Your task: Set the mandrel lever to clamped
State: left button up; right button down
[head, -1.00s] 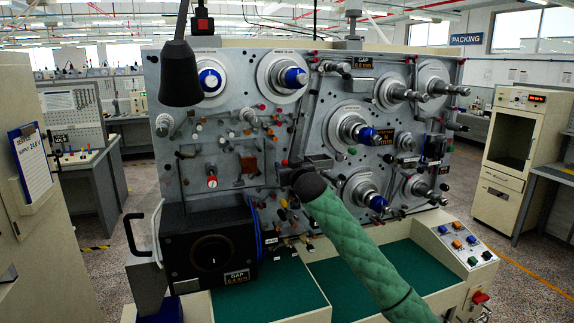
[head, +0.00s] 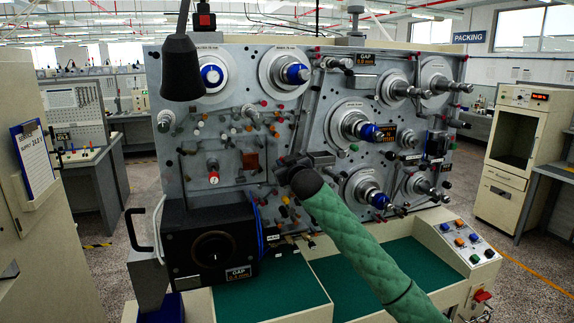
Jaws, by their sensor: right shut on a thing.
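The grey machine panel (head: 215,135) stands upright in front of me, with spindles, knobs and small levers on its face. My right gripper (head: 284,164) is at the lower middle of the panel, its arm coming in from the lower right. It is shut on a small part there, which seems to be the mandrel lever; the wrist and fingers mostly hide it, and I cannot read its position. My left gripper is not in view.
Blue-tipped spindles (head: 371,132) stick out to the right of my right gripper. A black box with a round dial (head: 213,250) sits at the lower left. A dark lamp (head: 181,68) hangs before the panel's upper left. The green tray surface (head: 270,296) below is clear.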

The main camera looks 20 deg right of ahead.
jog(key=c, duration=1.4)
grip_release()
jog(key=shift+c, duration=0.2)
jog(key=shift+o, duration=0.7)
jog(key=shift+d, duration=0.1)
